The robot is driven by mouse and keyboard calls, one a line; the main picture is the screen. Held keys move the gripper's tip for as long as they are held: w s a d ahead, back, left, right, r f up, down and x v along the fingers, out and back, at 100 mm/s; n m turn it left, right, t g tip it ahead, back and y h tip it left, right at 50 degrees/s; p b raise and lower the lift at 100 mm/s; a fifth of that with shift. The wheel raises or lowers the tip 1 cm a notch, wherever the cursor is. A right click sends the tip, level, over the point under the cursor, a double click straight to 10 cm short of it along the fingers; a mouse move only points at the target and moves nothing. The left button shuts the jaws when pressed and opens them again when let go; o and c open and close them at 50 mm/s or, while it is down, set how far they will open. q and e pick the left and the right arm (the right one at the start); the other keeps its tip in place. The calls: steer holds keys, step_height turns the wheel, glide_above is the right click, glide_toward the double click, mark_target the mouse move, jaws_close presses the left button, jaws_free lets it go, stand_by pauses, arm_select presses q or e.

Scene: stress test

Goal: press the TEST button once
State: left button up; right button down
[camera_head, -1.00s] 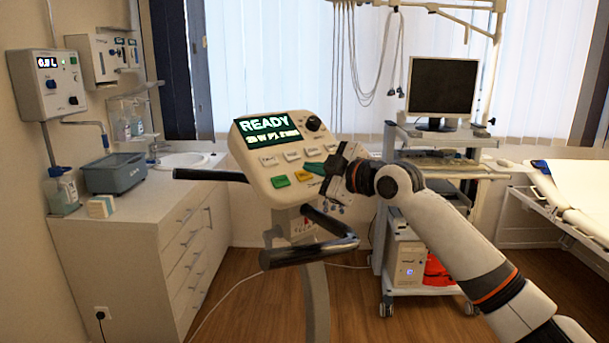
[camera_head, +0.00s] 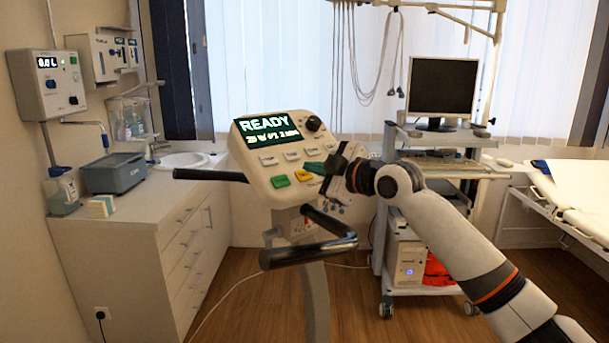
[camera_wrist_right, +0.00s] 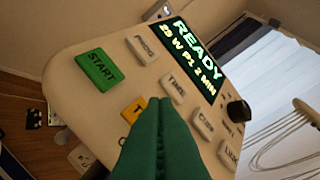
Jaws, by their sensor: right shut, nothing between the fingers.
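The console (camera_head: 257,186) is a tilted beige panel on a post. Its screen (camera_head: 268,130) reads READY. A yellow-orange button (camera_head: 303,175) sits right of the green START button (camera_head: 279,181). In the right wrist view the yellow-orange button (camera_wrist_right: 133,109) is partly covered by my fingers; only a letter like T shows, so its full label cannot be read. My right gripper (camera_head: 314,168) is shut and empty, its green fingertips (camera_wrist_right: 160,102) over the panel beside this button. Whether they touch the panel cannot be told. My left gripper is out of view.
White buttons, including TIME (camera_wrist_right: 173,89), and a black knob (camera_wrist_right: 238,111) lie close around the fingers. Dark handlebars (camera_head: 310,250) stick out below the console. A counter (camera_head: 140,215) stands left, a monitor cart (camera_head: 440,140) right.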

steer(key=shift+w+a+f, duration=0.1)
stand_by(0.6)
steer(key=shift+w+a+f, duration=0.1)
steer(key=shift+f, duration=0.15)
steer(key=shift+w+a+f+p, duration=0.1)
steer(key=shift+w+f+p, duration=0.05)
steer(key=shift+f+p, duration=0.2)
stand_by(0.9)
steer(key=shift+r, duration=0.1)
steer(key=shift+s+d+r+p, duration=0.3)
steer(key=shift+s+r+p, duration=0.05)
steer(key=shift+r+p, duration=0.2)
steer(key=shift+r, duration=0.1)
steer(key=shift+s+d+r+p, duration=0.35)
steer(key=shift+s+r+p, duration=0.05)
steer(key=shift+r, duration=0.2)
steer(key=shift+s+d+r+p, duration=0.3)
steer(key=shift+s+r+p, duration=0.1)
steer(key=shift+r, duration=0.25)
steer(key=shift+s+d+r+p, duration=0.35)
steer(key=shift+r+p, duration=0.05)
steer(key=shift+r, duration=0.2)
